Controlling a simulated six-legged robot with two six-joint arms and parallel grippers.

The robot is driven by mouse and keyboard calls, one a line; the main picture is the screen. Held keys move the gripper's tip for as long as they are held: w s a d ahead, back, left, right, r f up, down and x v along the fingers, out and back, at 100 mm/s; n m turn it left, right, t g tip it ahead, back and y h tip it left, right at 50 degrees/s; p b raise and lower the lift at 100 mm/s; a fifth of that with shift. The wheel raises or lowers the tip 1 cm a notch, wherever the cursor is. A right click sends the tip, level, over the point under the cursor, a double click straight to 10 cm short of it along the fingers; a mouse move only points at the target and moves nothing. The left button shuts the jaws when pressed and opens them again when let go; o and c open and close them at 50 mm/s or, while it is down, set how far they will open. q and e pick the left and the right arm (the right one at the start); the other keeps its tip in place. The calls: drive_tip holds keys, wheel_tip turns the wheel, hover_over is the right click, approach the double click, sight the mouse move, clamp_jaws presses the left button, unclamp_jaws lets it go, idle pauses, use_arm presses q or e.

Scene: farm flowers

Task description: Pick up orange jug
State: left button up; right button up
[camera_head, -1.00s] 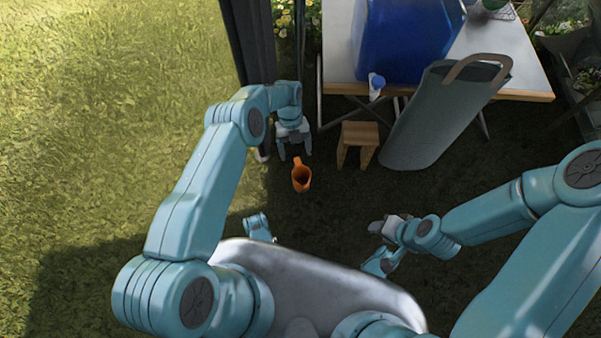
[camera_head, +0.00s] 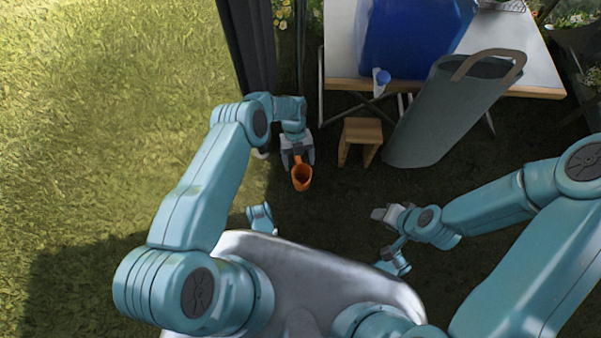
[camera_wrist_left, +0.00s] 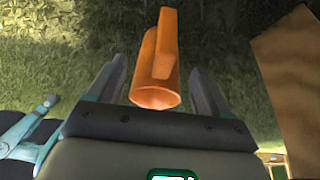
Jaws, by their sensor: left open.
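The orange jug (camera_head: 302,179) stands on the grass in the head view, in front of my left gripper (camera_head: 298,162). In the left wrist view the orange jug (camera_wrist_left: 157,65) shows between the two fingers of my left gripper (camera_wrist_left: 158,80), with dark gaps visible on both sides of it. The left gripper is open and its fingers flank the jug without visibly closing on it. My right gripper (camera_head: 384,214) is over the grass at the right, away from the jug; whether its jaws are open is too small to tell.
A small wooden stool (camera_head: 361,137) stands right of the left gripper and shows close by in the left wrist view (camera_wrist_left: 290,70). A tall grey bag (camera_head: 440,115) leans near the table (camera_head: 345,50), which bears a blue container (camera_head: 410,40). Open grass lies to the left.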

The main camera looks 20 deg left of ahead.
use_arm(q)
drive_tip(key=x, duration=0.3)
drive_tip(key=shift+s+d+f+b, duration=0.1)
drive_tip(key=shift+f+b, duration=0.25)
drive_tip(key=shift+b, duration=0.05)
drive_tip(key=shift+r, duration=0.1)
drive_tip(key=c, duration=0.9)
